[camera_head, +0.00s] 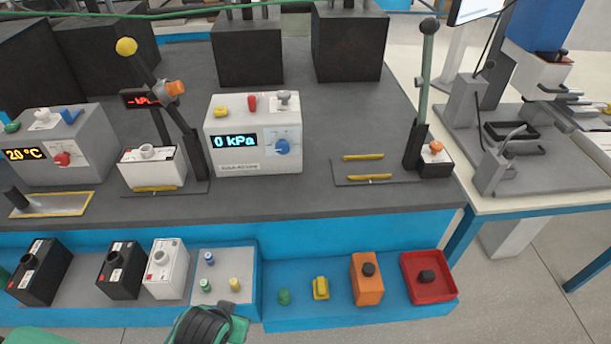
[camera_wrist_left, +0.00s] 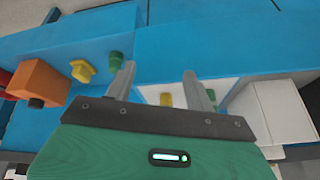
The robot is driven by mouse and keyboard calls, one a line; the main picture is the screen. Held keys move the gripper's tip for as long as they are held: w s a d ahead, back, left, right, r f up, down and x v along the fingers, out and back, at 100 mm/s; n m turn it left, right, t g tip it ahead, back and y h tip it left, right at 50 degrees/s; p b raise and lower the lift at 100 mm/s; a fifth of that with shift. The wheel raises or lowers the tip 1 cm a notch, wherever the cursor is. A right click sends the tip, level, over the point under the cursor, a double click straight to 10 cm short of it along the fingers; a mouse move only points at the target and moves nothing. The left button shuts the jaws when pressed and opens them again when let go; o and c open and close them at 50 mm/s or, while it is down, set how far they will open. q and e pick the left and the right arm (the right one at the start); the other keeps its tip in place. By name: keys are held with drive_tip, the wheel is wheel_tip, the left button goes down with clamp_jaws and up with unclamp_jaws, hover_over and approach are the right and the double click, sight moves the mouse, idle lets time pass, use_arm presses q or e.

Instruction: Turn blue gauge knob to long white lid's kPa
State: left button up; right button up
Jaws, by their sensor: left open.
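The blue gauge knob (camera_head: 282,147) is on the front of a white gauge box (camera_head: 253,165), right of its display (camera_head: 234,141), which reads 0 kPa. A white-topped block (camera_head: 152,168) with a round white cap stands in a lever stand left of the box. A red display (camera_head: 143,99) above it shows "kPa" but its figure is unreadable. Another white block (camera_head: 166,270) stands on the lower shelf. My left gripper (camera_head: 208,325) is at the bottom edge, far from the knob. In the left wrist view its fingers (camera_wrist_left: 160,88) are apart and empty.
A °C gauge box (camera_head: 65,155) with a red knob stands left. A second lever stand (camera_head: 375,170) is right. The lower shelf holds black blocks (camera_head: 122,270), a light tray (camera_head: 222,293) of small pegs, an orange block (camera_head: 367,280) and a red tray (camera_head: 428,293).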

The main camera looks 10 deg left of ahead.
use_arm(q)
drive_tip(key=w+d+r+n+t+y, duration=0.25)
drive_tip(key=w+r+t, duration=0.25)
drive_tip(key=w+r, duration=0.55)
drive_tip(key=n+t+y, duration=0.1)
drive_tip(key=t, duration=0.6)
approach(282, 148)
drive_tip(key=p+x, duration=0.3)
drive_tip(key=x, duration=0.5)
drive_tip(key=shift+w, duration=0.1)
drive_tip(key=shift+w+a, duration=0.1)
drive_tip(key=shift+w, duration=0.3)
use_arm(e)
drive_tip(key=s, duration=0.1)
drive_tip(key=s+d, duration=0.1)
drive_tip(key=s, duration=0.2)
drive_tip(key=shift+d+r, duration=0.2)
drive_tip(key=shift+r, duration=0.05)
drive_tip(key=shift+w, duration=0.1)
use_arm(q)
drive_tip(key=c, duration=0.9)
drive_tip(key=shift+c, duration=0.2)
use_arm(e)
drive_tip(key=shift+w+a, duration=0.25)
drive_tip(key=shift+w, duration=0.3)
